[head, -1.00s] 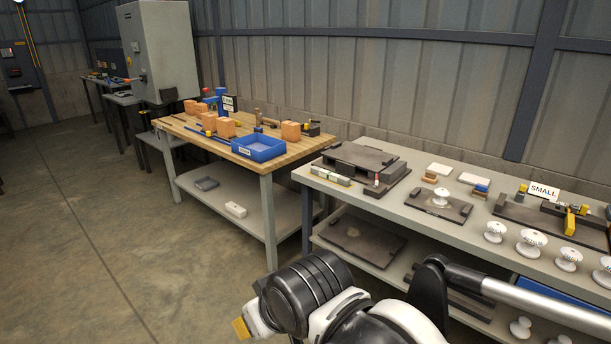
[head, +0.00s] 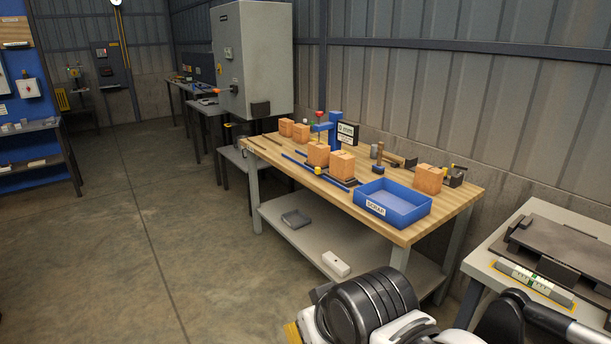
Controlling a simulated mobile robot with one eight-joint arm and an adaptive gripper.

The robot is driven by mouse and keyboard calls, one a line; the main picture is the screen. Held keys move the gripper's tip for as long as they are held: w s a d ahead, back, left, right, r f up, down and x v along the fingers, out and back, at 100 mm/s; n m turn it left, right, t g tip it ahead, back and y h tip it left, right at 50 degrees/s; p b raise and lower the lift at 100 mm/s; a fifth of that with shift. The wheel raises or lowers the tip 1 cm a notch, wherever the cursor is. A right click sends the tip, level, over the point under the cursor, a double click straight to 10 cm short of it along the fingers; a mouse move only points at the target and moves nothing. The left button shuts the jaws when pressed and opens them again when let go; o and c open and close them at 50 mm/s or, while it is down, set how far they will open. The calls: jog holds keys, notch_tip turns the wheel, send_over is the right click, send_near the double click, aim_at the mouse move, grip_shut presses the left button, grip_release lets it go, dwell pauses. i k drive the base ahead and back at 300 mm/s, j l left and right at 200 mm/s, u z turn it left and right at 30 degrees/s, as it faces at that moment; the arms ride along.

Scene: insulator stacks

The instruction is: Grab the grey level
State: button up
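A pale grey bar with green patches (head: 535,283), which looks like the level, lies at the front left corner of the grey table (head: 487,262) at the right. It lies on a yellow outline, beside a dark metal plate stack. I see nothing held.
A wooden workbench (head: 455,211) carries a blue tray (head: 415,212), several orange blocks, a blue press and tools. Its lower shelf (head: 305,238) holds a grey tray and a white block. The dark plate stack (head: 565,245) stands behind the bar. The floor at left is open.

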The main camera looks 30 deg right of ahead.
aim_at(559, 294)
jog(key=i, duration=2.25)
jog(key=i+z, duration=0.2)
jog(key=z, duration=0.25)
jog(key=i+j+z, duration=0.1)
jog(key=z, duration=0.35)
jog(key=i+j+z, duration=0.2)
jog(key=z, duration=0.3)
jog(key=i+j+z, duration=0.25)
jog(key=z, duration=3.35)
